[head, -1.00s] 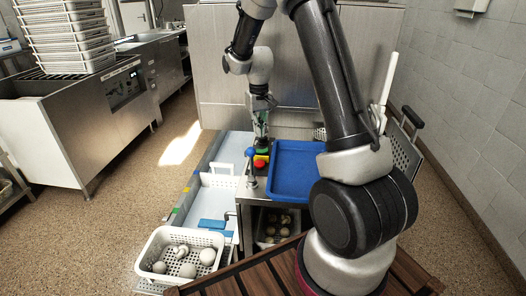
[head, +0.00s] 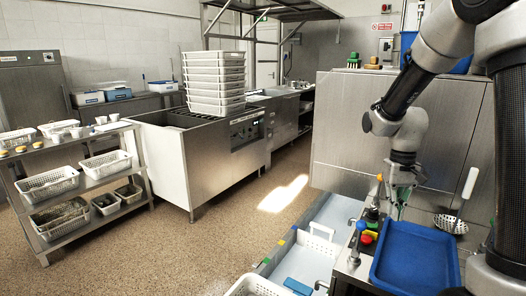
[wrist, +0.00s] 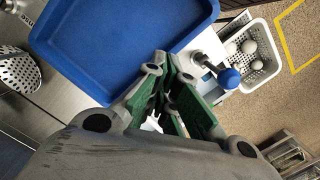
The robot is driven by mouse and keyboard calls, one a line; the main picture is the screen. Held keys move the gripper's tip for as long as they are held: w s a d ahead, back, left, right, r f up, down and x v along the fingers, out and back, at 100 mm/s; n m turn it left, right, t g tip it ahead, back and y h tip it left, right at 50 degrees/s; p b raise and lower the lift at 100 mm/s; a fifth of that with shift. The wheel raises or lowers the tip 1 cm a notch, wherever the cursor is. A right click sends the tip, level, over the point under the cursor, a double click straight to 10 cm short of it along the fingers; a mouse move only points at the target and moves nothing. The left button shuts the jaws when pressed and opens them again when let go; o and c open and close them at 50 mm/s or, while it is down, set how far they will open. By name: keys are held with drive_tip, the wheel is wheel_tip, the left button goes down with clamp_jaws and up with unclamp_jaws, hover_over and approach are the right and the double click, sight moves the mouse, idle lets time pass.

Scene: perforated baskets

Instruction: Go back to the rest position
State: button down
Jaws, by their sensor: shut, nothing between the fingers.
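My gripper (head: 398,212) hangs pointing down above the steel worktop, beside the left edge of the blue tray (head: 415,257). In the wrist view its green-padded fingers (wrist: 172,62) are shut with nothing held, near the edge of the same blue tray (wrist: 125,35). The tray looks empty. A blue-knobbed lever (wrist: 229,78) stands close by, apart from the fingers. My arm covers much of the right side of the head view.
A white basket (wrist: 272,69) holds several pale round things. A basket shelf (head: 97,183) and a machine with stacked baskets (head: 214,83) stand left; open floor lies between.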

drive_tip(key=s+r+t, duration=0.5)
drive_tip(key=s+r, duration=0.9)
drive_tip(key=s, duration=0.5)
drive_tip(key=shift+a+r+t, duration=0.3)
drive_tip(key=shift+r, duration=0.1)
